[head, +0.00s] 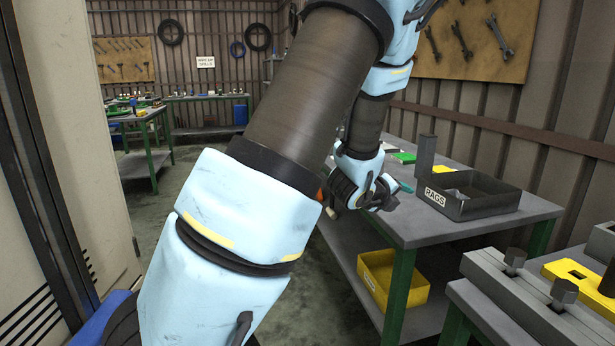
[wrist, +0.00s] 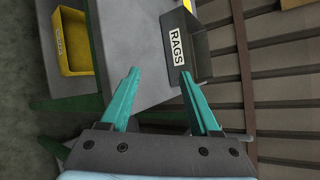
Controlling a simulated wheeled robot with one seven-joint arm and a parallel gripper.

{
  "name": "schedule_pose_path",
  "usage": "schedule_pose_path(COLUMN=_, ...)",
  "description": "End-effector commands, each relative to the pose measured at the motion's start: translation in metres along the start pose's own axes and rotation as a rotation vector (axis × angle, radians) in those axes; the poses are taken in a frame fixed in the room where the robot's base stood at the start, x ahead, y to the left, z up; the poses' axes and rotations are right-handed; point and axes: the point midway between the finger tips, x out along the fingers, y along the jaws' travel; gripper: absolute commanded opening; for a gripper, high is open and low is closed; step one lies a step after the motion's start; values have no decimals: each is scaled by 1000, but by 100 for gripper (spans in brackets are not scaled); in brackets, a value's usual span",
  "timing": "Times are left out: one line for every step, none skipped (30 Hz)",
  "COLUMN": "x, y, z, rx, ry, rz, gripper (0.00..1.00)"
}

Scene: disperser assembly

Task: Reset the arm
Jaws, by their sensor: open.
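My gripper (wrist: 158,98) shows in the wrist view with its two teal fingers spread wide apart and nothing between them. Past the fingertips lie the grey workbench top and the dark rags tray (wrist: 195,48) with its white RAGS label. In the head view my light blue arm crosses the middle of the picture and reaches over the workbench (head: 455,232). My gripper itself is mostly hidden behind the arm there. The rags tray (head: 477,211) stands on the bench to the right of my wrist.
A yellow bin (head: 393,283) sits on the bench's lower shelf. A grey fixture with bolts (head: 535,290) and a yellow part (head: 580,272) stand at the lower right. A pale cabinet (head: 75,130) is close on the left. Open floor lies towards the back benches.

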Motion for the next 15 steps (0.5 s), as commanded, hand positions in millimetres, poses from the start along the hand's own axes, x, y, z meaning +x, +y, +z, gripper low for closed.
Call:
schedule_pose_path(x=-16, y=22, z=24, rx=-187, ry=-53, rz=86, gripper=63)
schedule_pose_path(x=-26, y=37, z=34, rx=-308, ry=-84, rz=140, gripper=63)
schedule_pose_path(x=-40, y=56, z=45, rx=-471, ry=-128, rz=208, gripper=63)
schedule_pose_path(x=-51, y=70, z=51, rx=-592, ry=-164, rz=257, gripper=63)
schedule_pose_path(x=-63, y=82, z=56, rx=-714, ry=-201, rz=302, gripper=63)
schedule_pose_path(x=-81, y=99, z=61, rx=-874, ry=-255, rz=361, gripper=63)
schedule_pose_path(x=-94, y=110, z=63, rx=-994, ry=-297, rz=402, gripper=63)
schedule_pose_path(x=-108, y=120, z=64, rx=-1113, ry=-343, rz=443, gripper=63)
schedule_pose_path(x=-128, y=133, z=64, rx=-1270, ry=-407, rz=495, gripper=63)
schedule_pose_path(x=-143, y=141, z=62, rx=-1387, ry=-458, rz=530, gripper=63)
schedule_pose_path(x=-158, y=149, z=60, rx=-1500, ry=-510, rz=565, gripper=63)
schedule_pose_path(x=-178, y=157, z=55, rx=-1645, ry=-582, rz=607, gripper=63)
schedule_pose_path(x=-192, y=162, z=51, rx=-1748, ry=-638, rz=636, gripper=63)
schedule_pose_path(x=-205, y=166, z=45, rx=-1843, ry=-692, rz=666, gripper=63)
schedule_pose_path(x=-222, y=170, z=39, rx=-1959, ry=-763, rz=698, gripper=63)
